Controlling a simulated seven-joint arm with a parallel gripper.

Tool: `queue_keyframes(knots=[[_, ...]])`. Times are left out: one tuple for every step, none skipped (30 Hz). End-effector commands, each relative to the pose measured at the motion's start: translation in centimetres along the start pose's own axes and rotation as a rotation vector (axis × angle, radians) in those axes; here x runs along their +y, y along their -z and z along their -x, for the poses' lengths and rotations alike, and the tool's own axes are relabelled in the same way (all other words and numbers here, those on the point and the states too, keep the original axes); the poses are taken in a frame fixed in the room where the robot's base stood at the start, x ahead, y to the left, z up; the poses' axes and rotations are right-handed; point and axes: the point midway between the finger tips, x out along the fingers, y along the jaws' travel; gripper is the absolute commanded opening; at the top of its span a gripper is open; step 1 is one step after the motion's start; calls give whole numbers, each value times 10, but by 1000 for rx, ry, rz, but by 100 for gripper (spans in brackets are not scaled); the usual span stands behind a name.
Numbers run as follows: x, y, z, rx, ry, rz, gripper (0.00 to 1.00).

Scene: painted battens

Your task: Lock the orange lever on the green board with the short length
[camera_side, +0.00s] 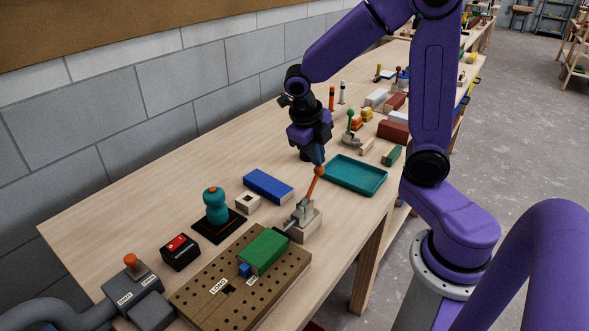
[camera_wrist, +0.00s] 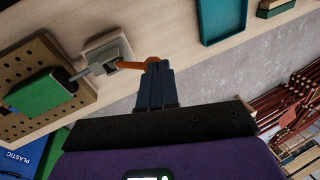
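The green board (camera_side: 264,250) is a short block lying on the brown perforated fixture plate (camera_side: 205,285); it also shows in the wrist view (camera_wrist: 45,92). The orange lever (camera_side: 315,183) rises from a grey clamp (camera_side: 303,213) on a pale block, tilted with its knob up and to the right. The clamp's dark rod points at the green board's end; I cannot tell whether they touch. My gripper (camera_side: 319,160) is at the lever's knob, its fingers close together with no clear gap. In the wrist view the lever (camera_wrist: 137,65) ends at my fingertips (camera_wrist: 154,66).
A teal tray (camera_side: 355,174) lies right of my gripper. A blue block (camera_side: 268,186), a teal-handled stamp (camera_side: 216,207), and a black box with a red switch (camera_side: 179,251) stand left of the clamp. Several blocks lie farther back. The table's left rear is clear.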

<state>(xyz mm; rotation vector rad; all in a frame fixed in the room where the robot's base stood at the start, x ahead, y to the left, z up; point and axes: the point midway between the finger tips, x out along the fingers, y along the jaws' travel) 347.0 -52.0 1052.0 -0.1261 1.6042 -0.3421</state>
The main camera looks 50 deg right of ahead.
Motion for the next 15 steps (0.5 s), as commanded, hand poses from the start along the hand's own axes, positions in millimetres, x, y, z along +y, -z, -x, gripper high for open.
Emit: queue_keyframes(knots=[[-4,0,-4,2,1,-2,0],[-6,-1,-6,2,1,-2,0],[-8,-1,-8,3,1,-1,0],[-10,-1,-10,4,1,-1,0],[-11,-2,-12,3,1,-1,0],[-12,-2,-14,2,1,-1,0],[-13,-2,-15,3,1,-1,0],[-14,-3,-16,3,1,-2,0],[-16,-3,-18,3,1,-1,0],[-16,-3,-19,2,1,-1,0],[-17,-3,-20,2,1,0,0],[-18,-4,-22,1,1,0,0],[-18,-4,-22,1,1,0,0],[-19,-4,-23,2,1,0,0],[-20,-4,-24,2,1,1,0]])
